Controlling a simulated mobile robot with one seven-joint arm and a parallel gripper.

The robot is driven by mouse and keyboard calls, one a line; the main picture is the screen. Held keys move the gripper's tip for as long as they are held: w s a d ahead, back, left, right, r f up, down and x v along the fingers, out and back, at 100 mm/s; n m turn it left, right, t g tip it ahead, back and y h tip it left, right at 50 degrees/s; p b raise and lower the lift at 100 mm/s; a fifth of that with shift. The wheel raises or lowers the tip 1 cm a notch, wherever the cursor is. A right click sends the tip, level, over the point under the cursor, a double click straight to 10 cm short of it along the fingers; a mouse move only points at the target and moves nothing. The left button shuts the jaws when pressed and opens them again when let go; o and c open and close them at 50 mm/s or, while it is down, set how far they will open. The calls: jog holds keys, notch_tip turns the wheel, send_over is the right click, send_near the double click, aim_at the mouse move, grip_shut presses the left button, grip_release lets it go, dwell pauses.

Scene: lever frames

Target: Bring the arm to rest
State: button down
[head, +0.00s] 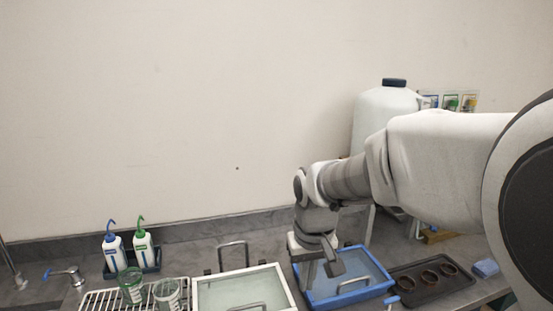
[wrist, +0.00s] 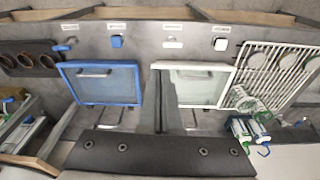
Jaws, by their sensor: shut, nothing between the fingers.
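My arm reaches in from the right in the head view, bent down at the wrist. My gripper (head: 309,284) points down over the counter, between a white-framed panel (head: 196,295) and a blue-framed panel (head: 374,292). It is shut and empty. In the wrist view the closed fingers of my gripper (wrist: 157,72) show between the blue-framed panel (wrist: 134,97) and the white-framed panel (wrist: 204,102). Both panels have metal handles. I cannot tell the exact gap between my fingertips and the counter.
A dark tray with round cups (head: 402,291) lies right of the blue panel. A white drying rack (head: 95,302) with glass beakers and two wash bottles (head: 115,252) stand left. A large white container (head: 377,118) stands behind my arm. The wall above the counter's left is clear.

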jog(key=s+d+r+m+t, duration=0.1)
jog(key=s+d+r+t, duration=0.1)
jog(key=s, duration=0.6)
jog(key=s+d+r+m+t, duration=0.1)
jog(key=s+d+r+t, duration=0.1)
jog(key=s+d+r, duration=0.3)
jog(key=shift+s+d+r, duration=0.3)
jog(key=shift+s+d, duration=0.25)
jog(key=shift+s, duration=0.95)
